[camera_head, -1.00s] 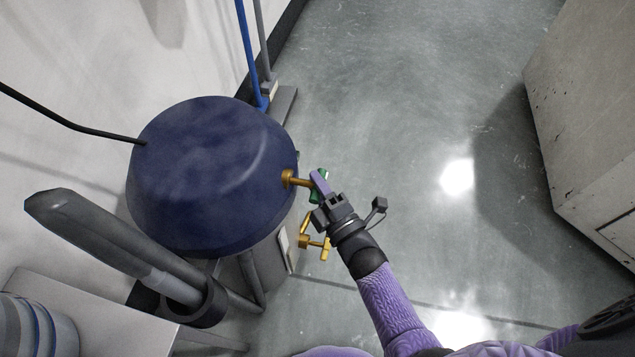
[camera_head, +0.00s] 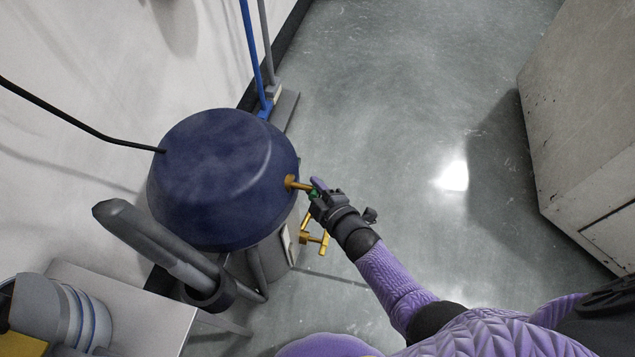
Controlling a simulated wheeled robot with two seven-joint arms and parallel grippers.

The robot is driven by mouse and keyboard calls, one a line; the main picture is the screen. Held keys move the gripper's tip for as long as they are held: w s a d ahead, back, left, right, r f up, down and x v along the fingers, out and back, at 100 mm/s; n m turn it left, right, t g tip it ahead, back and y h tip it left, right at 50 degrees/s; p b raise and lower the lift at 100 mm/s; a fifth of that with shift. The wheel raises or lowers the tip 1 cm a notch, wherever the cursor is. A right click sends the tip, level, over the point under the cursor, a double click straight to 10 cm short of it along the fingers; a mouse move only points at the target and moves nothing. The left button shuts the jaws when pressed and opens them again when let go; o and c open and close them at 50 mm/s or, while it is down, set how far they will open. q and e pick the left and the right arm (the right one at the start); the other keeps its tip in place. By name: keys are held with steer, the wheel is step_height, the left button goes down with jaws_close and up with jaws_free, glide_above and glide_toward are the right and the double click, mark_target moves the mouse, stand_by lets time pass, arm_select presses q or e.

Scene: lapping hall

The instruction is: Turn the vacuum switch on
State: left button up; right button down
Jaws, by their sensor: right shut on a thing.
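A vacuum with a dark blue domed top (camera_head: 222,175) stands by the wall. A brass stem (camera_head: 297,184) sticks out of its right side, with a small green piece (camera_head: 314,193) at its outer end. My right gripper (camera_head: 316,190) is at that end, its jaws closed on the green piece, which is mostly hidden between the fingers. I cannot tell whether this piece is the switch, nor which position it is in. A second brass fitting (camera_head: 318,240) sits lower, below the gripper and apart from it. My left gripper is not in view.
A grey hose or tube (camera_head: 150,240) rises at the vacuum's left front. A pale table (camera_head: 135,305) with a grey container (camera_head: 85,318) stands at bottom left. A pale cabinet (camera_head: 585,130) stands at right. The floor between is clear.

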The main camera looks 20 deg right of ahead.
steer(key=shift+d+r+m+g+p, duration=0.1)
steer(key=shift+r+m+g+p, duration=0.15)
steer(key=shift+m+g+p, duration=0.65)
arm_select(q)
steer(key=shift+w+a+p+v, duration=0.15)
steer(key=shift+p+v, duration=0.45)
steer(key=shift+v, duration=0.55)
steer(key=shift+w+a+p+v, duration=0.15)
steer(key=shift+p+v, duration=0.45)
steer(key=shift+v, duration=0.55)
arm_select(e)
steer(key=shift+f+m+g+y, duration=0.2)
steer(key=shift+m+g+y, duration=0.25)
steer(key=shift+g, duration=0.75)
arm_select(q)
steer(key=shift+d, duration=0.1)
arm_select(e)
steer(key=shift+f, duration=0.1)
